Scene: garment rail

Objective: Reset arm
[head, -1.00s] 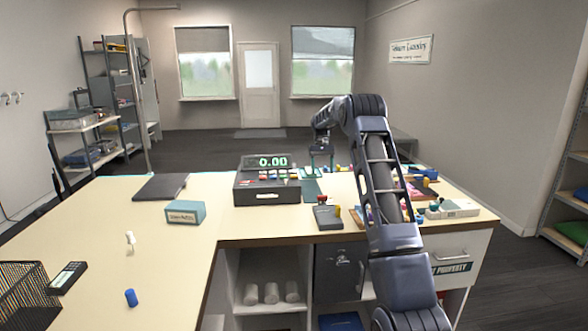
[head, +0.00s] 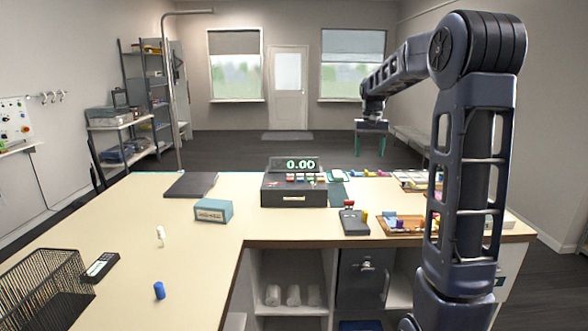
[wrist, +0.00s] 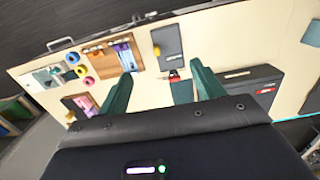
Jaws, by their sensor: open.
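My gripper (head: 371,140) is raised above the far edge of the counter in the head view, with its fingers pointing down. In the wrist view its two green fingers (wrist: 163,95) are spread apart with nothing between them. The arm rises at the right of the head view and reaches out toward the back, bent at the elbow. The fingers are clear of the counter (head: 280,222). The arm hides part of the counter's right end.
A cash register (head: 294,190) stands mid-counter, with a card machine (head: 353,221) and a wooden tray (head: 400,226) to its right. A blue box (head: 213,210), a white spool (head: 161,233), a blue spool (head: 159,290) and a wire basket (head: 40,285) are on the left. The front-left counter has free room.

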